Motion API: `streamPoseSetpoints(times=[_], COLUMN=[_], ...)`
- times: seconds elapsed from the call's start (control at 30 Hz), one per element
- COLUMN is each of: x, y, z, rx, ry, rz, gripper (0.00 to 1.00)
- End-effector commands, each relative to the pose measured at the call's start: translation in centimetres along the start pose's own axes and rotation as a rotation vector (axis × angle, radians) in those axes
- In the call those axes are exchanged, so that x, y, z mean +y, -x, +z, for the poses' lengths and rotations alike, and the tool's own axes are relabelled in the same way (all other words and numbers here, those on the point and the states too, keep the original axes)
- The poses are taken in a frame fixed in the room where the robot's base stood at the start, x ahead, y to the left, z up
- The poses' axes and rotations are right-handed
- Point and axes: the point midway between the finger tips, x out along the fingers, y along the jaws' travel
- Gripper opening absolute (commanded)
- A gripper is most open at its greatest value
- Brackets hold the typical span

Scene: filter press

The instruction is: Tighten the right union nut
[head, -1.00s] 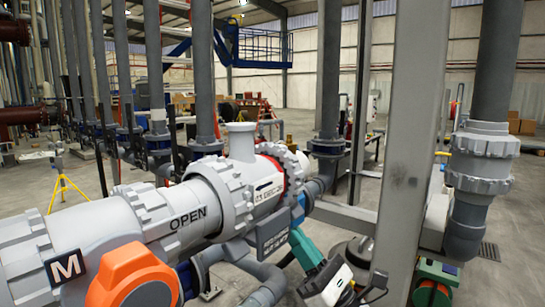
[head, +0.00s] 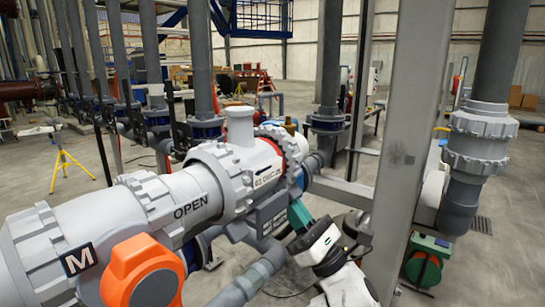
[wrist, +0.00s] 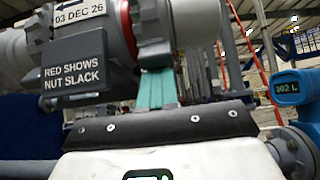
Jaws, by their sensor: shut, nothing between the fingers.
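The right union nut (head: 283,147) is a grey ribbed ring at the right end of the white valve body (head: 225,180). A red band (head: 271,146) shows beside it; the wrist view shows the nut (wrist: 154,22) and the red band (wrist: 128,28) too. A dark sign (wrist: 75,70) under the valve reads "RED SHOWS NUT SLACK". My gripper (head: 296,208) has teal fingers, shut and empty, just below the nut. In the wrist view the fingers (wrist: 157,72) point up at the nut's underside. I cannot tell whether they touch it.
An orange handle (head: 145,272) marked near "M" stands at the front left. A grey post (head: 405,150) rises right of my arm, with a vertical pipe and fitting (head: 480,140) beyond. A blue device (wrist: 290,88) reading "302 L" is at right in the wrist view.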

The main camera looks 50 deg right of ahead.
Motion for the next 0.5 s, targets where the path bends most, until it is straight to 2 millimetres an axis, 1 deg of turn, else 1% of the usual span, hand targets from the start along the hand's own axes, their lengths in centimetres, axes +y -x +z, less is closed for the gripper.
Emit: streamPoseSetpoints(times=[0.27, 0.5], x=[0.0, 0.2], y=[-0.3, -0.1], z=[0.7, 2.2], rx=[-0.001, -0.006], ry=[0.001, 0.001], rz=[0.000, 0.002], gripper=[0.00, 0.00])
